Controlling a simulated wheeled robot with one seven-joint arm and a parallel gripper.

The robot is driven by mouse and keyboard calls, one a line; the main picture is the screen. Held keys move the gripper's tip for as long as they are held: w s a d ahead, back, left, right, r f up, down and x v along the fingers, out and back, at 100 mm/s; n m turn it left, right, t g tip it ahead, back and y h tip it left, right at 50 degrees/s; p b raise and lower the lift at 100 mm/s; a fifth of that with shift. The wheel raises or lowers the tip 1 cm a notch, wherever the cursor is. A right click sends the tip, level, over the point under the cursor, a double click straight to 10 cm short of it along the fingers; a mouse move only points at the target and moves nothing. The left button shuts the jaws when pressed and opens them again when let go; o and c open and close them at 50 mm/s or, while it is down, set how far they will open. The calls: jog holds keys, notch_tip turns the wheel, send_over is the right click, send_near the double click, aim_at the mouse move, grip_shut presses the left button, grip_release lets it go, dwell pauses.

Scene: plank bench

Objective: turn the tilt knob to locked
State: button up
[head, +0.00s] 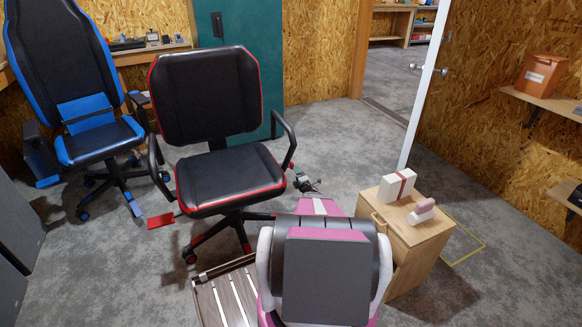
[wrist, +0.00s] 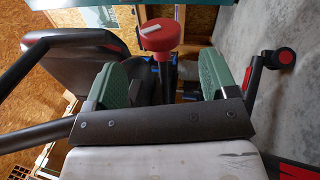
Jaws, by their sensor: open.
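The black chair with red trim (head: 226,185) stands left of centre in the head view. In the wrist view, a red round knob (wrist: 160,38) with a pale bar mark sits on a dark stem; I take it as the tilt knob. I cannot read which setting the mark shows. My gripper (wrist: 160,84) is open, its two green fingers wide apart. The knob lies beyond the fingertips, near the middle of the gap, and they appear apart from it. In the head view my gripper (head: 304,183) is beside the seat's right edge, small and partly hidden by my arm.
A black and blue chair (head: 97,140) stands at the back left. A wooden cabinet (head: 421,243) at the right carries a white box (head: 397,186) and a pink-and-white object (head: 422,211). The chair's armrest (head: 284,135) rises close to my gripper. Grey floor is clear towards the doorway.

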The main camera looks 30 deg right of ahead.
aim_at(291, 165)
jog(key=w, duration=0.2)
jog(key=w+r, duration=0.1)
jog(key=w, duration=0.4)
jog(key=shift+w+d+r, duration=0.1)
jog(key=shift+w+r, duration=0.05)
jog(key=shift+w, duration=0.15)
jog(key=c, duration=0.9)
